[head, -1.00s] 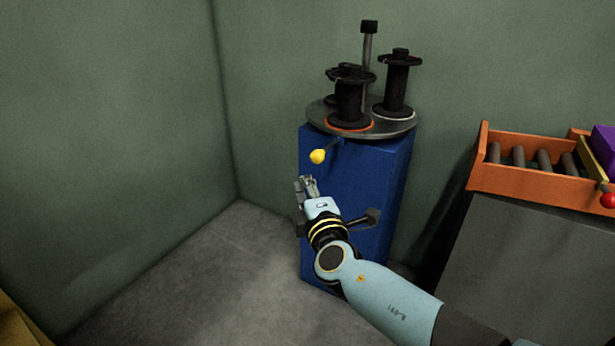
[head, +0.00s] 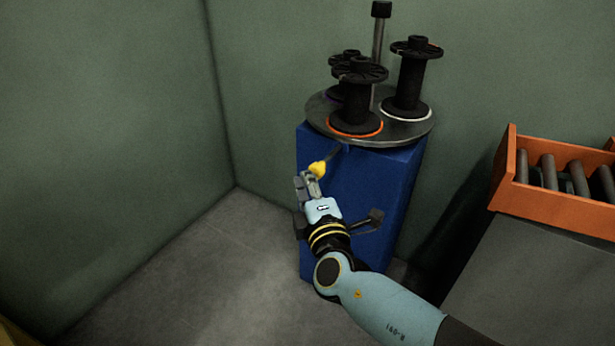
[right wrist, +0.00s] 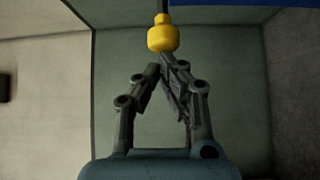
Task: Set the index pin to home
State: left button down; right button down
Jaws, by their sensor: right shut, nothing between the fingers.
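The index pin's yellow knob (head: 317,168) sits on a dark lever (head: 333,155) at the front top of the blue cabinet (head: 365,195), just under the round turntable plate (head: 400,137). My right gripper (head: 307,180) is shut and empty, with its fingertips close below the knob in the head view. In the right wrist view the yellow knob (right wrist: 163,36) hangs from its dark stem just beyond the meeting fingertips (right wrist: 164,68). I cannot tell whether the fingers touch the knob. My left gripper is not in view.
Several black spools (head: 358,92) stand on the turntable around a grey post (head: 378,45). An orange tray with grey rollers (head: 555,204) is at the right on a grey surface (head: 540,270). The floor (head: 190,270) left of the cabinet is clear up to the walls.

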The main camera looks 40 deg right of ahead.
aim_at(318, 173)
jog(key=d, duration=0.1)
jog(key=w+d+b, duration=0.1)
jog(key=d, duration=0.1)
jog(key=shift+w+d+b, duration=0.3)
jog(key=shift+d+b, duration=0.1)
jog(key=shift+r, duration=0.1)
